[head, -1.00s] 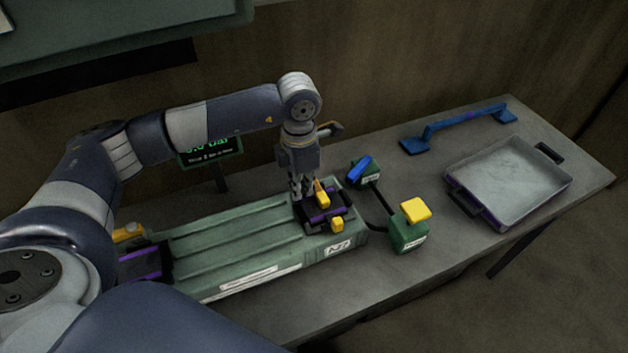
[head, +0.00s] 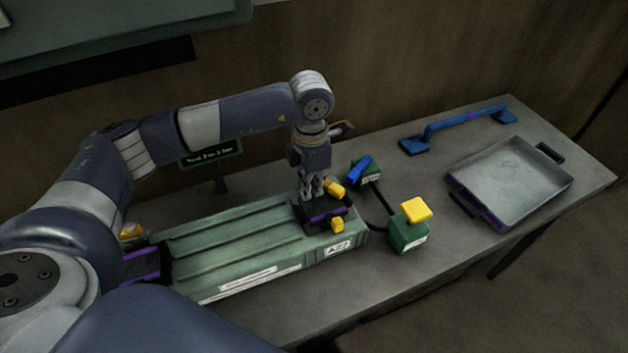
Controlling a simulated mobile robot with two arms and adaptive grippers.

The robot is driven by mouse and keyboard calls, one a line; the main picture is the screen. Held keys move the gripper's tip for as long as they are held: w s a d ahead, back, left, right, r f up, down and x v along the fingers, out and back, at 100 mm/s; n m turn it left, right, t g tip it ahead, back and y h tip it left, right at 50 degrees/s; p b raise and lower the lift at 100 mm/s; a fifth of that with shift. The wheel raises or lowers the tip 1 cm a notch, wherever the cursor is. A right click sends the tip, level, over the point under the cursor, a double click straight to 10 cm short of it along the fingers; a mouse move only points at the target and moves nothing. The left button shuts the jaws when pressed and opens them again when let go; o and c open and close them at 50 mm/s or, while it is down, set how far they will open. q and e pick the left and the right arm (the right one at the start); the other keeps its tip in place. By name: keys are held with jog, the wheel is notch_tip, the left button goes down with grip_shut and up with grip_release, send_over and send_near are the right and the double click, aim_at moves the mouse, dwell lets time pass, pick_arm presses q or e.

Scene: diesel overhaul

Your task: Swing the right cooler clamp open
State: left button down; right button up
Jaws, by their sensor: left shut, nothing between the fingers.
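The green ribbed cooler (head: 235,238) lies along the bench. The right cooler clamp (head: 322,217), black and purple, sits across its right end. The clamp's yellow lever (head: 335,189) leans to the right at the far side, and a small yellow block (head: 337,224) is on the near side. My left gripper (head: 311,194) points down just above the clamp, left of the lever. Its fingers are shut and empty; whether they touch the lever is hard to tell. The left clamp (head: 143,263) is partly hidden by my arm. My right gripper is not in view.
A green box with a yellow top (head: 408,233) and a green box with a blue lever (head: 364,172) stand right of the cooler. A blue handle bar (head: 466,122) and a grey tray (head: 512,172) lie farther right. A small display (head: 212,153) stands behind the cooler.

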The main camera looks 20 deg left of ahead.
pick_arm(q)
jog(key=shift+w+d+b, duration=0.4)
jog(key=shift+w+d, duration=0.15)
dwell(0.4)
